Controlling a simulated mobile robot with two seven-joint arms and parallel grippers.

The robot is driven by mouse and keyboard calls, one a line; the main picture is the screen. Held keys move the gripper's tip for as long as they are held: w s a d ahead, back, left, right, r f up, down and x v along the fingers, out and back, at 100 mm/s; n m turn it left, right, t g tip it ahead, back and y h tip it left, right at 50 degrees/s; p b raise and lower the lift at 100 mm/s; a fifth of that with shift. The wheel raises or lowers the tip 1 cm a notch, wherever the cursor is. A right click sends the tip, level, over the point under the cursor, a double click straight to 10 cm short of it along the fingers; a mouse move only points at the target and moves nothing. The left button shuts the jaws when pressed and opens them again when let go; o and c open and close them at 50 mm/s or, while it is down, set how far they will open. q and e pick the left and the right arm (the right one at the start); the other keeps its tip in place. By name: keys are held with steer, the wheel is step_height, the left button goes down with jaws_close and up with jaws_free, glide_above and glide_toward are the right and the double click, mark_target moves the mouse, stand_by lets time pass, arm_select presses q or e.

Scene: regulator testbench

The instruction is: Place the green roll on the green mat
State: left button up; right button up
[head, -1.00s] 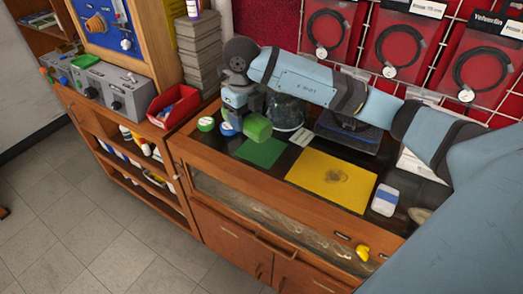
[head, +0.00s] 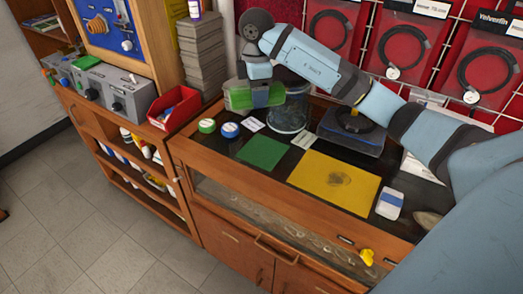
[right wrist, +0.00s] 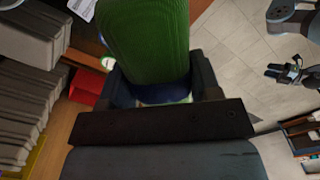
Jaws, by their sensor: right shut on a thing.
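The green roll (head: 238,98) is held in my right gripper (head: 259,93), which is shut around its middle. The roll is lying sideways in the air, behind and above the green mat (head: 263,152), apart from it. In the right wrist view the ribbed green roll (right wrist: 145,45) fills the top middle, between the dark fingers. The green mat lies flat and bare on the dark bench top. A dark gripper, apparently my left one (right wrist: 290,75), shows small at the right of the right wrist view, over the floor; its opening is unclear.
A green-topped tape roll (head: 207,125) and a blue-topped one (head: 229,130) sit left of the mat. A yellow mat (head: 335,182) lies to its right. A red bin (head: 174,107) stands left.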

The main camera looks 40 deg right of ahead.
step_height(320, 180, down, 19)
steer(key=shift+f+b, duration=0.15)
steer(key=shift+b, duration=0.15)
steer(key=shift+f, duration=0.1)
steer(key=o, duration=1)
step_height(320, 180, up, 12)
stand_by(0.6)
